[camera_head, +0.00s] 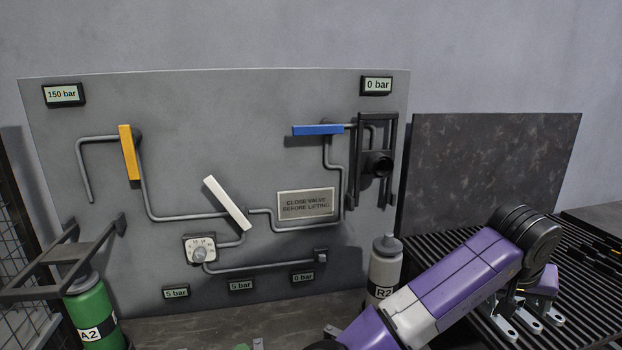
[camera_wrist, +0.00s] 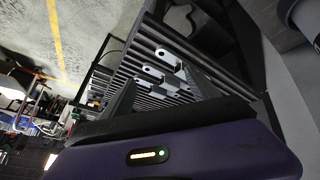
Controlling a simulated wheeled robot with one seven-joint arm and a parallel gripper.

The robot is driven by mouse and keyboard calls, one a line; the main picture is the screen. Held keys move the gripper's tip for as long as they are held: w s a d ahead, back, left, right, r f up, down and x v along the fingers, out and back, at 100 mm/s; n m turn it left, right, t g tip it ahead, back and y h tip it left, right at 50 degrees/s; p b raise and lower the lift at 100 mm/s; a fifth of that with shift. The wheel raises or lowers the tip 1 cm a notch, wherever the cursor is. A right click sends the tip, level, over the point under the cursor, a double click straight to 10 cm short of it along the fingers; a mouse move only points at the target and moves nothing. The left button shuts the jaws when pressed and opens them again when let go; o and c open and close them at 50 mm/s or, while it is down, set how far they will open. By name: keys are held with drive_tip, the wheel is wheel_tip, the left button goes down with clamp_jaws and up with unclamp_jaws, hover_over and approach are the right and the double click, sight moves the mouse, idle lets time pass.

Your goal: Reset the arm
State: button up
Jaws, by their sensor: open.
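My gripper (camera_wrist: 159,78) is open, with its two dark fingers apart at either side of the wrist view. Several pale galvanized brackets with holes (camera_wrist: 172,58) show between and beyond the fingers, over a dark slatted surface. I see nothing clamped between the fingers, though I cannot tell how far the brackets are from them. In the head view, my purple arm reaches right and bends down over the slatted bench (camera_head: 592,256). Brackets (camera_head: 526,322) show below its end there; the fingers are mostly hidden by the arm.
A grey panel (camera_head: 260,115) carries pipes, a yellow lever (camera_head: 129,152), a white lever (camera_head: 227,203), a blue lever (camera_head: 318,130) and gauges. A green bottle (camera_head: 88,306) stands left. A grey bottle (camera_head: 385,264) stands close behind my arm. A dark plate (camera_head: 490,165) backs the bench.

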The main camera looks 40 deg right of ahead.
drive_tip(key=d+r+h, duration=0.6)
drive_tip(key=d+r, duration=0.1)
drive_tip(key=r, duration=0.2)
drive_tip(key=w+a+r+n+t+h, duration=0.1)
drive_tip(key=w+r+n+t+h, duration=0.2)
drive_tip(key=w+r+h, duration=0.45)
drive_tip(key=w+a+n+t+y, duration=0.2)
drive_tip(key=w+a+n+t, duration=0.35)
drive_tip(key=a+t, duration=0.3)
drive_tip(key=w+a+n+t+y, duration=0.3)
drive_tip(key=w+a+n+t, duration=0.3)
drive_tip(key=a, duration=0.4)
drive_tip(key=s+a+f+n+t+y, duration=0.1)
drive_tip(key=s+a+f+t+y, duration=0.1)
drive_tip(key=a+f+y, duration=0.6)
drive_tip(key=s+a+f+n+t+y, duration=0.25)
drive_tip(key=a+f, duration=0.25)
drive_tip(key=a, duration=0.6)
drive_tip(key=s+a+f+m+g+y, duration=0.1)
drive_tip(key=s+a+f+g+y, duration=0.1)
drive_tip(key=s+a+f, duration=0.4)
drive_tip(key=s+a+f+m+g+y, duration=0.2)
drive_tip(key=s+a+f+g, duration=0.2)
drive_tip(key=s, duration=0.8)
wheel_tip(320, 180, down, 2)
drive_tip(key=shift+a+f, duration=0.25)
drive_tip(key=shift+a, duration=0.8)
